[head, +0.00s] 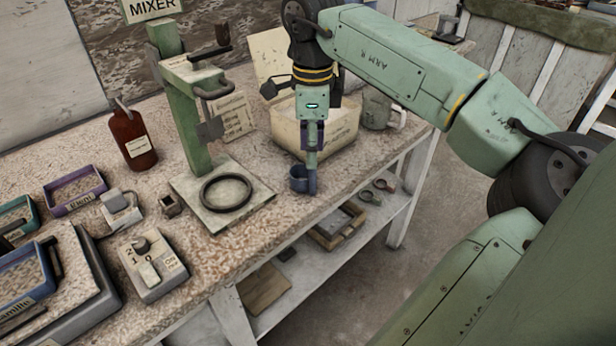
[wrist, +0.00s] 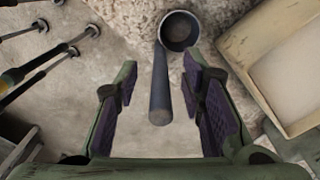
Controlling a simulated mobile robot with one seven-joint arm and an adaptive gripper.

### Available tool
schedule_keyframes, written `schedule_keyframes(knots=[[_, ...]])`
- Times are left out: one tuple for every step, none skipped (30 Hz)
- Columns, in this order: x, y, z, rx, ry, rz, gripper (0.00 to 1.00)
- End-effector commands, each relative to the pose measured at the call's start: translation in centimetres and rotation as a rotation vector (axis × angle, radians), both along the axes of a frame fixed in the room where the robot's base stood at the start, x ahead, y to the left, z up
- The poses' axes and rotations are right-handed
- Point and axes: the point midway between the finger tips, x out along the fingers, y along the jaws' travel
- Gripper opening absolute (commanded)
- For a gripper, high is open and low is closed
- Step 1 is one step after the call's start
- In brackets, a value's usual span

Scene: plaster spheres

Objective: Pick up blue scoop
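The blue scoop (head: 298,180) sits at the front edge of the worktop in the head view. In the wrist view its round cup (wrist: 180,31) is at the top, over the speckled worktop. Its straight handle (wrist: 160,95) points down the picture, out past the worktop edge. My gripper (head: 311,160) hangs pointing down at the scoop. In the wrist view my gripper (wrist: 165,100) is open, with purple-padded fingers on either side of the handle's end. Gaps show between the handle and both fingers. The fingertips partly overlap the scoop in the head view.
A cream bin (head: 342,137) stands close behind my gripper, with a grey-green mug (head: 378,109) to its right. A green mixer stand (head: 187,125) with a black ring (head: 227,192) is to the left. A brown bottle (head: 133,138) and a switch box (head: 152,264) are further left.

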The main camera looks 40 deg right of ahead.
Motion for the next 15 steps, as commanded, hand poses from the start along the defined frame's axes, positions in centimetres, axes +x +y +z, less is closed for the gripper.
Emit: schedule_keyframes(knots=[[-0.2, -0.2, -1.6, 0.001, 0.001, -0.001, 0.36], [-0.2, -0.2, -2.0, 0.001, 0.001, 0.001, 0.36], [-0.2, -0.1, -2.6, 0.001, 0.001, 0.001, 0.36], [-0.2, -0.1, -2.9, 0.001, 0.001, 0.001, 0.36], [-0.2, -0.1, -3.1, 0.001, 0.001, 0.002, 0.36], [-0.2, -0.1, -3.2, 0.001, 0.001, 0.001, 0.36], [-0.2, -0.1, -3.2, 0.001, 0.001, 0.001, 0.36], [-0.2, -0.1, -3.1, 0.001, 0.001, 0.001, 0.36], [-0.2, -0.1, -3.0, 0.001, 0.001, 0.001, 0.36], [-0.2, -0.1, -3.0, 0.001, 0.001, 0.001, 0.36], [-0.2, -0.1, -3.0, 0.001, 0.001, 0.001, 0.36], [-0.2, -0.1, -3.0, 0.001, 0.001, 0.001, 0.36], [-0.2, -0.1, -3.0, 0.001, 0.001, 0.001, 0.35], [-0.2, -0.1, -3.0, 0.001, 0.001, 0.001, 0.33], [-0.2, -0.1, -3.0, 0.001, 0.001, 0.001, 0.3]])
